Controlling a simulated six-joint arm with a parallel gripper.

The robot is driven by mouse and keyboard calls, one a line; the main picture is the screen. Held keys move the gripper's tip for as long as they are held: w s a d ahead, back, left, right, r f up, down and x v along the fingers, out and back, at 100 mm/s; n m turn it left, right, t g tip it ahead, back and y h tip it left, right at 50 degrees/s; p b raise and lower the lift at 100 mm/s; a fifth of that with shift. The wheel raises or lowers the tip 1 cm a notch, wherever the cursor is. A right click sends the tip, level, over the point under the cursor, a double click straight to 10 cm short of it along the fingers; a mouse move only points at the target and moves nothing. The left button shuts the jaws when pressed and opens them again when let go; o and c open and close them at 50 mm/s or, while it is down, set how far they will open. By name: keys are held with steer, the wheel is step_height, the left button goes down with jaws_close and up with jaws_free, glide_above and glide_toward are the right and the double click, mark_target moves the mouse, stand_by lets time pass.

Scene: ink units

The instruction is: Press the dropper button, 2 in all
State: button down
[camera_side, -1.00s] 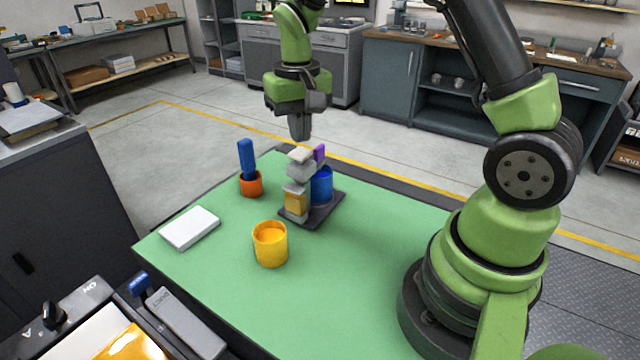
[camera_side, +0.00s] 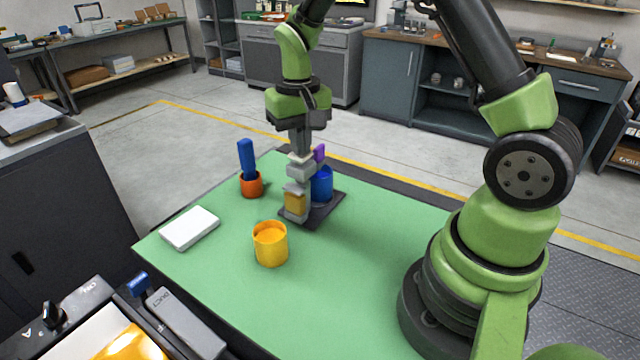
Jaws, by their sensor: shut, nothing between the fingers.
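The dropper unit (camera_side: 299,172) stands on a dark base plate (camera_side: 325,211) on the green table. It has a grey head, an amber block (camera_side: 295,203) low at its front, a blue cylinder (camera_side: 322,184) to its right and a small purple part (camera_side: 319,153) near the top. My gripper (camera_side: 300,151) is shut and empty, pointing down. Its fingertips are at the top of the grey head and seem to touch it. The button itself is hidden behind the fingertips.
A yellow cup (camera_side: 270,245) stands in front of the unit. An orange holder (camera_side: 251,185) with a blue stick (camera_side: 247,158) is to the left. A white block (camera_side: 190,228) lies at the left edge. The table's front and right are clear.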

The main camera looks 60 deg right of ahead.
steer(key=shift+f, duration=0.5)
steer(key=shift+r, duration=1.75)
steer(key=shift+f, duration=0.1)
steer(key=shift+f, duration=1.6)
steer(key=shift+r, duration=1.7)
